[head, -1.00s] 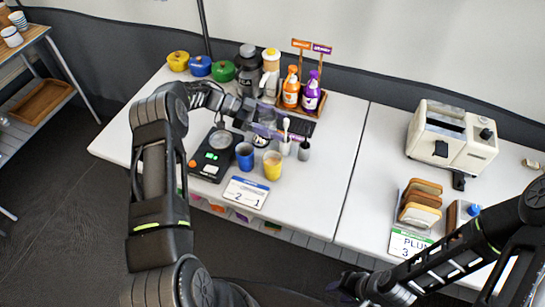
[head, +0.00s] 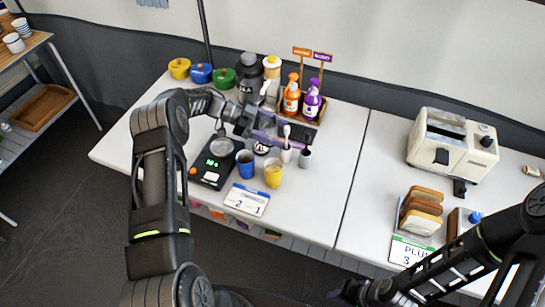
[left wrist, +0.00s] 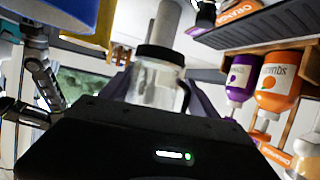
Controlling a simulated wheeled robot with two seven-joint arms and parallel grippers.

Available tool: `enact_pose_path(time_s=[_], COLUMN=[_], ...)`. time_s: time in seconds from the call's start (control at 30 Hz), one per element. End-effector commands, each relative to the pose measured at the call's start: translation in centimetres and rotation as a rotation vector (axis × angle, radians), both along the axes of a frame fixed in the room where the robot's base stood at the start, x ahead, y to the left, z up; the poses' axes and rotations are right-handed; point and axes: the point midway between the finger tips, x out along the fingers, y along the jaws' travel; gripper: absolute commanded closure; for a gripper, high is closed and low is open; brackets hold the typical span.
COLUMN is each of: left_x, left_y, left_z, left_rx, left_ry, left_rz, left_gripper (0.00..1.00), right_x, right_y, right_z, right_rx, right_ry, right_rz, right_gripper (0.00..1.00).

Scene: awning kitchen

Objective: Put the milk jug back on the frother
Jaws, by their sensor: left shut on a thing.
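The milk jug, a clear vessel with a dark band at one end and a dark handle (left wrist: 152,88), is between the fingers of my left gripper in the left wrist view. In the head view my left gripper (head: 266,138) is over the table behind the blue and yellow cups, shut on the jug, which is mostly hidden there. A dark round piece with a pale ring (head: 261,148) shows just below the fingers; I cannot tell whether it is the frother or part of the jug. My right gripper (head: 350,292) is low at the bottom edge, its jaws unclear.
A blue cup (head: 245,164), a yellow cup (head: 272,172) and a black scale (head: 212,164) stand close in front. Orange (head: 291,97) and purple (head: 311,101) bottles stand in a wooden rack behind. A toaster (head: 450,145) is on the right table.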

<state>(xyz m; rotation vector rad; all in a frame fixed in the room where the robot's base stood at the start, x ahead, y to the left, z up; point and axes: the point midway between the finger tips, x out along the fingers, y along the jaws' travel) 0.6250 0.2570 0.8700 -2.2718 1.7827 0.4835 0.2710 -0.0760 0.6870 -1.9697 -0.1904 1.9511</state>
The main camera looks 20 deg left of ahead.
Motion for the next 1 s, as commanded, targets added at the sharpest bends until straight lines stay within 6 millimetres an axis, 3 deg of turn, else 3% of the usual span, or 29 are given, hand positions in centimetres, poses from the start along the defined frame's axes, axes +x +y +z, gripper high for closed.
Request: enact_pose_path(time_s=[0.17, 0.27, 0.4, 0.67, 1.0], left_x=[0.0, -0.3, -1.6, -6.2, -13.1], left_y=[0.0, -0.2, -0.8, -2.7, -5.4], left_z=[3.0, 5.9, 8.4, 9.4, 8.9], left_rx=[0.001, -0.001, -0.003, -0.005, -0.003], left_ry=[-0.006, -0.006, -0.003, -0.006, -0.003], left_rz=[0.009, 0.022, 0.073, 0.229, 0.371], left_gripper=[0.82, 0.82, 0.82, 0.82, 0.82], right_x=[0.0, -0.1, -0.1, -0.1, 0.0], right_y=[-0.1, -0.2, -0.2, -0.1, 0.0], right_z=[1.0, 1.8, 1.7, 0.6, 0.0], right_rx=[-0.002, -0.004, -0.005, -0.002, 0.0], right_ry=[0.003, 0.006, 0.008, 0.004, 0.0], right_rz=[-0.001, -0.001, -0.002, -0.001, 0.0], right_gripper=[0.64, 0.64, 0.64, 0.64, 0.64])
